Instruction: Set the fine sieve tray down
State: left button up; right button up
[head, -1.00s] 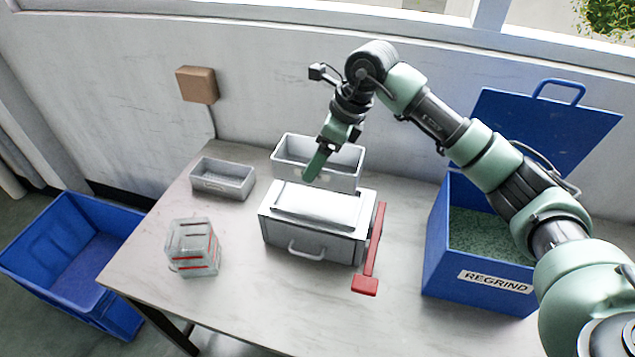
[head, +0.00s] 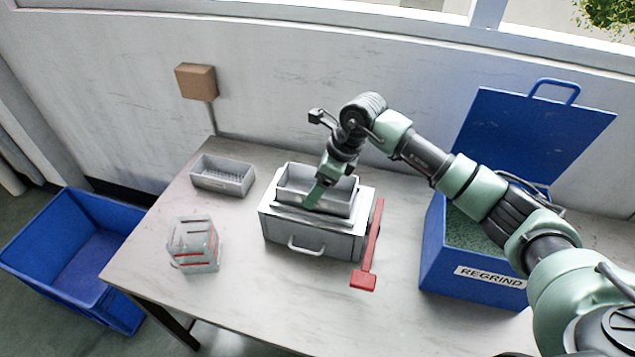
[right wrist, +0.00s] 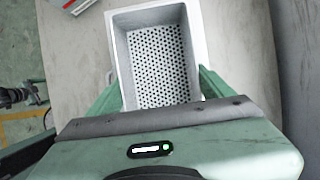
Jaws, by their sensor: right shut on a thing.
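The fine sieve tray (head: 333,205), a grey open box, is at the top of the white box with a front handle (head: 318,237). It looks level; I cannot tell whether it touches the box top. My right gripper (head: 318,192) is shut on this tray. In the right wrist view the tray (right wrist: 116,62) shows a floor full of small holes, with a green finger of my right gripper (right wrist: 160,88) on each side of it. My left gripper is not in view.
A second grey tray with a perforated floor (head: 222,183) stands at the back left. A clear block with red stripes (head: 194,245) stands at front left. A red lever (head: 371,245) lies along the box's right side. The blue REGRIND bin (head: 440,255) stands right, lid open. A blue crate (head: 125,312) is on the floor.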

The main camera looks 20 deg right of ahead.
jog(key=o, duration=1.4)
jog(key=shift+f, duration=0.1)
jog(key=shift+d+r, duration=0.1)
jog(key=shift+r, duration=0.25)
jog(key=b+v, duration=0.1)
jog(key=v, duration=1)
jog(key=shift+r+b, duration=0.3)
jog(key=shift+s, duration=0.1)
